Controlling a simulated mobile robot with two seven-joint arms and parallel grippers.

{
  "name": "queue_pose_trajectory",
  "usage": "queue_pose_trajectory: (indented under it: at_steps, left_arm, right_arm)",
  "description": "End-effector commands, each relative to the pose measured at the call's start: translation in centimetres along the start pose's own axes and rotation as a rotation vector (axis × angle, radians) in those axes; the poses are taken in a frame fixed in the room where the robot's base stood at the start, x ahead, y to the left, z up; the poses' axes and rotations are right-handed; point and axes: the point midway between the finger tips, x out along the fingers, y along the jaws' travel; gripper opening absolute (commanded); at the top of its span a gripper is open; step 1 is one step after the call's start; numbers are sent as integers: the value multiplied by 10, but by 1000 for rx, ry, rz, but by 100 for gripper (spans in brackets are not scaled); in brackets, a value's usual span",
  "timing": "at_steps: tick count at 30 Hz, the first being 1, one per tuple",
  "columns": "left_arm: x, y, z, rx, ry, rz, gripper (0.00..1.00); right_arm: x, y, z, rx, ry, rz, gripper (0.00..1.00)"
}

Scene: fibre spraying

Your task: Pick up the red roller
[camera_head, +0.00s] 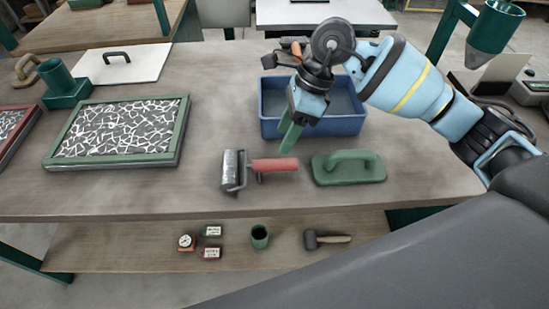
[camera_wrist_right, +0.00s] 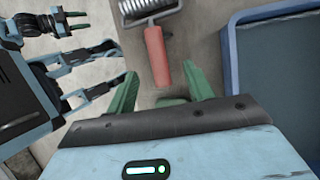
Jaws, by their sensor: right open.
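The red roller (camera_head: 274,165) lies on the workbench, its ribbed metal drum (camera_head: 234,170) to the left and its red handle to the right. My right gripper (camera_head: 287,140) is above and just behind the handle, fingers pointing down. In the right wrist view the red handle (camera_wrist_right: 157,56) shows beyond the two green fingers (camera_wrist_right: 162,86). They are apart, with nothing held between them. The drum (camera_wrist_right: 148,10) is cut by the top edge of that view.
A blue tray (camera_head: 272,128) stands behind the roller, close to my right gripper; its rim also shows in the wrist view (camera_wrist_right: 231,60). A green float (camera_head: 349,169) lies right of the handle. A green-framed panel (camera_head: 118,162) lies left. The bench front is clear.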

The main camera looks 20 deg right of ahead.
Motion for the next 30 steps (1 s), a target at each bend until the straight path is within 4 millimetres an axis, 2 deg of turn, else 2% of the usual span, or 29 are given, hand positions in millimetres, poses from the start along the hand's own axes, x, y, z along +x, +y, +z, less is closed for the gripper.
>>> queue_pose_trajectory:
  at_steps: [5,11,17,27,30]
  left_arm:
    - [0,-1,0,4,0,-1,36]
    - [-1,-2,-1,6,0,-2,36]
    - [-2,-2,0,6,-1,-2,36]
    - [-5,-3,-10,8,15,-4,36]
    - [-5,-3,-10,8,15,-4,36]
  right_arm:
    - [5,0,0,1,0,2,52]
    - [24,1,0,1,-1,2,52]
    - [29,1,0,0,-2,1,52]
    - [72,4,-2,0,-3,2,52]
    - [77,4,-3,0,-3,2,52]
